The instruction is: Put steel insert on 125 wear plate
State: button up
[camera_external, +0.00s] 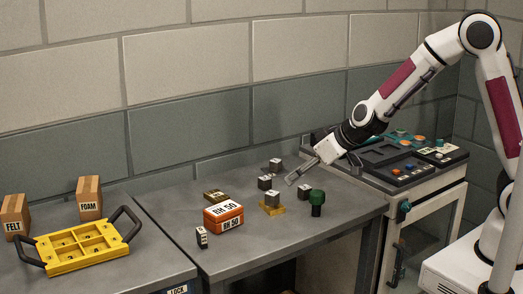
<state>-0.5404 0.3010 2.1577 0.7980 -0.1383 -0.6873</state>
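Several small grey steel blocks stand on the middle table, and their labels are too small to read. One is at the back (275,165), one lies in front of it (264,183), and one is to the right (304,191). Another steel block (272,198) sits on a brass-coloured plate (272,210). I cannot tell which block is the steel insert or which piece is the 125 wear plate. My gripper (292,181) reaches in from the right, tilted down, above the gap between the blocks. Whether its fingers are open or shut is unclear.
A dark green knob-shaped piece (317,199) stands right of the brass plate. An orange RH 50 box (223,217), a brown block (214,195) and a small dark labelled block (202,238) are left. A yellow handled tray (70,262) and FELT (14,216) and FOAM (89,198) boxes stand farther left.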

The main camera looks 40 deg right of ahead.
jog(key=s+d+r+g, duration=0.1)
jog(key=s+d+r, duration=0.9)
jog(key=d+r, duration=0.1)
jog(key=s+d+m+g+h, duration=0.1)
jog(key=s+d+m+h, duration=0.2)
jog(key=s+d, duration=1.3)
jog(key=s+m, duration=0.1)
jog(key=s, duration=0.2)
jog(key=shift+d+r+g+h, duration=0.3)
jog(key=shift+d+r, duration=0.05)
